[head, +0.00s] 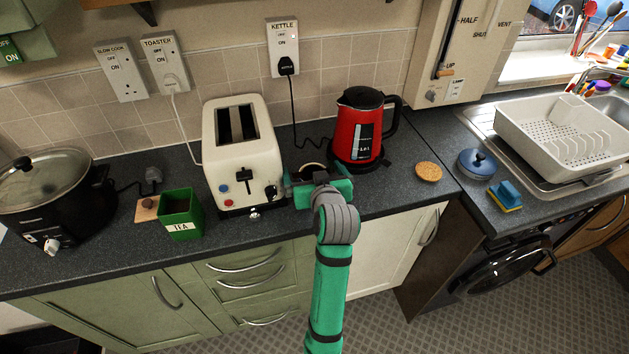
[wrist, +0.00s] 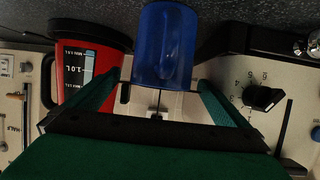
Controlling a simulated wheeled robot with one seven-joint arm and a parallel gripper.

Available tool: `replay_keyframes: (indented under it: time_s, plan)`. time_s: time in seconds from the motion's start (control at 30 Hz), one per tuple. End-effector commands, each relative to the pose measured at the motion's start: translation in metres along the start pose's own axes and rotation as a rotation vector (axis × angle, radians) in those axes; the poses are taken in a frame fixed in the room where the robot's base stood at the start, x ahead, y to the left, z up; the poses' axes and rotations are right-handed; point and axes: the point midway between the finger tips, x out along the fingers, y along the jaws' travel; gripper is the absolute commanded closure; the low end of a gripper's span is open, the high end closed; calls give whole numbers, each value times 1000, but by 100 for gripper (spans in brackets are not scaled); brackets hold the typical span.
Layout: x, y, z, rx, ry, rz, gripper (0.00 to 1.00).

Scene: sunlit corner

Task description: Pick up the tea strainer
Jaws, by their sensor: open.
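I cannot make out the tea strainer for certain in either view. In the wrist view a blue cylinder (wrist: 165,45), apparently a mug, stands just beyond my gripper (wrist: 160,92). My gripper's green fingers are spread apart, one on each side of the rod. In the head view my gripper (head: 305,187) is over the counter between toaster and kettle, and a small round rim (head: 312,168) shows just behind it, mostly hidden.
A cream toaster (head: 243,150) stands close on the left and a red kettle (head: 357,128) close on the right. A green tea box (head: 181,214) and slow cooker (head: 45,200) are farther left.

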Motion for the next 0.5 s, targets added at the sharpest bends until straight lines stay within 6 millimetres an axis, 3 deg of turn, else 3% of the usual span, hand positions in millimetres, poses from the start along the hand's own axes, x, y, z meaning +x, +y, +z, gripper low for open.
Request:
replay_keyframes:
  time_s: [0.17, 0.3, 0.33, 0.5]
  plan:
    - [0, 0, 0, 0, 0, 0, 0]
    - [0, 1, 0, 1, 0, 1, 31]
    - [0, 1, 0, 1, 0, 2, 35]
    - [0, 1, 0, 1, 0, 2, 35]
